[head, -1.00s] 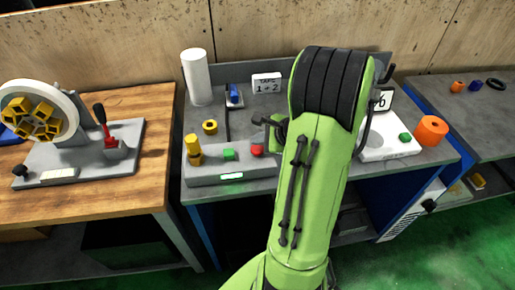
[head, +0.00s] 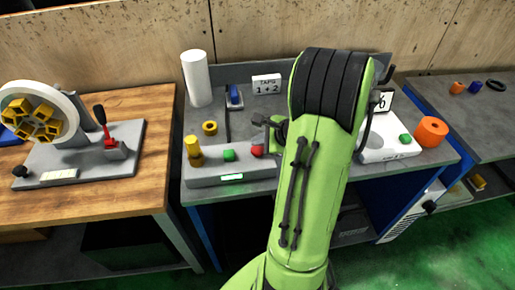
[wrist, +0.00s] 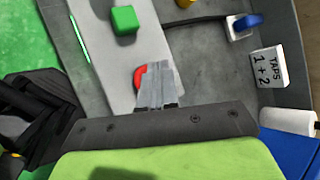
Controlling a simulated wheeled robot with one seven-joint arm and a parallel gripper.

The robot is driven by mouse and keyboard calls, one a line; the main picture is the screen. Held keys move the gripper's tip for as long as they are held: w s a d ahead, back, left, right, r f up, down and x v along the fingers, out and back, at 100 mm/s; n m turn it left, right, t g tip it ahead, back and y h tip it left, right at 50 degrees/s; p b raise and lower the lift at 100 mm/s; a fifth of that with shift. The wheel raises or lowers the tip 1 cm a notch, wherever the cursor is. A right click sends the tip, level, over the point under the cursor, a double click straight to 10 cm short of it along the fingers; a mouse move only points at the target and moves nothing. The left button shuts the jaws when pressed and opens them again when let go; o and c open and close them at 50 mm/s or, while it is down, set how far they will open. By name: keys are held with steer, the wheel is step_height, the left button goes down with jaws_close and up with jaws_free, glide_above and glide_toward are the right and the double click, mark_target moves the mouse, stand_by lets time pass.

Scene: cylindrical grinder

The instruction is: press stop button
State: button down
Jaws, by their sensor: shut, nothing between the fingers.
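The red button (head: 257,151), the likely stop button, sits on top of a grey control box (head: 208,179), right of a green button (head: 229,155). My gripper (head: 266,134) is just above and beside the red button, partly hidden by my arm. In the wrist view the shut, empty fingers (wrist: 156,78) cover much of the red button (wrist: 139,77), leaving its left edge visible. The green button (wrist: 124,20) is clear of them. I cannot tell whether the fingertips touch the red button.
Behind are a yellow ring (head: 210,128), a white cylinder (head: 197,78), a blue switch (head: 234,95) and a "TAPS 1 + 2" sign (head: 267,85). A white device (head: 388,149) stands right of my arm.

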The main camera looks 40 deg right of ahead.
mark_target(260, 151)
steer(key=shift+f, duration=0.15)
stand_by(0.5)
steer(key=shift+f, duration=0.3)
steer(key=shift+f+b, duration=0.6)
steer(key=shift+b, duration=0.1)
stand_by(0.4)
steer(key=shift+r, duration=0.15)
steer(key=shift+r+p, duration=0.9)
steer(key=shift+p, duration=0.1)
step_height(260, 151, up, 5)
steer(key=p, duration=0.5)
steer(key=shift+r, duration=0.1)
